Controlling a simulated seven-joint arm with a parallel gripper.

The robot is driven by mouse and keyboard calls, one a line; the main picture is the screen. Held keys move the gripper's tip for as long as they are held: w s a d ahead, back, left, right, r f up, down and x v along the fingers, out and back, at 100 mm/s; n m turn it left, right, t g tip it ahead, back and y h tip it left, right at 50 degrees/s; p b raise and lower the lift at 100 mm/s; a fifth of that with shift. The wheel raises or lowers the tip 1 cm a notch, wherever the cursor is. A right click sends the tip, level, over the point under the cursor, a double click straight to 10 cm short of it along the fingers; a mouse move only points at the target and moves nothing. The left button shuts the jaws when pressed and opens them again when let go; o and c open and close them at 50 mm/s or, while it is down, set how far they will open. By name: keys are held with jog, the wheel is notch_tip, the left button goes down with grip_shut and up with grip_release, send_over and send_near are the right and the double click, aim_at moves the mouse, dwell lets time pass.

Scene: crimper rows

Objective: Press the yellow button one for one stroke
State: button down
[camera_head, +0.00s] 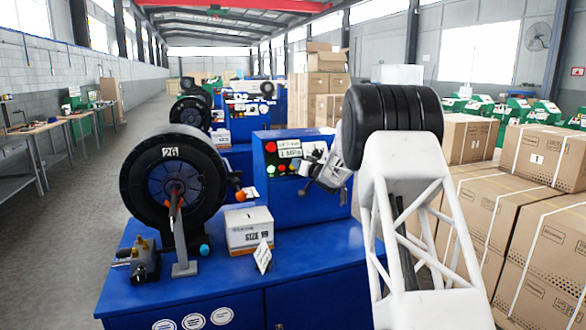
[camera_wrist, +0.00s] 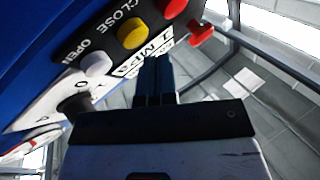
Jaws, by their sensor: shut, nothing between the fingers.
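The yellow button (camera_wrist: 132,33) is round and sits on the blue machine's panel, beside the "CLOSE" lettering, in the wrist view. My gripper (camera_wrist: 158,62) is shut and empty, its two dark fingers side by side. The fingertips appear below and right of the yellow button in that picture, apart from it. In the head view my gripper (camera_head: 316,168) is in front of the right part of the control panel (camera_head: 290,190). I cannot clearly pick out the yellow button there; my gripper may cover it.
Near the yellow button are a red button (camera_wrist: 173,7), another red knob (camera_wrist: 200,33), a white button (camera_wrist: 97,64) and a black knob (camera_wrist: 75,103). A large black reel (camera_head: 172,185) and a small box (camera_head: 249,229) stand on the blue bench (camera_head: 230,285). Cartons (camera_head: 540,150) stack at right.

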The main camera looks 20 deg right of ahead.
jog(key=shift+w+f, duration=0.45)
jog(key=shift+w, duration=0.3)
dwell(1.5)
jog(key=shift+s, duration=0.1)
dwell(0.3)
jog(key=shift+s+r, duration=0.45)
jog(key=shift+s, duration=0.2)
jog(key=shift+s+r, duration=0.1)
jog(key=shift+s+r, duration=0.65)
jog(key=shift+s, duration=0.35)
jog(key=shift+s+r, duration=0.65)
jog(key=shift+s, duration=0.35)
jog(key=shift+a+r, duration=0.1)
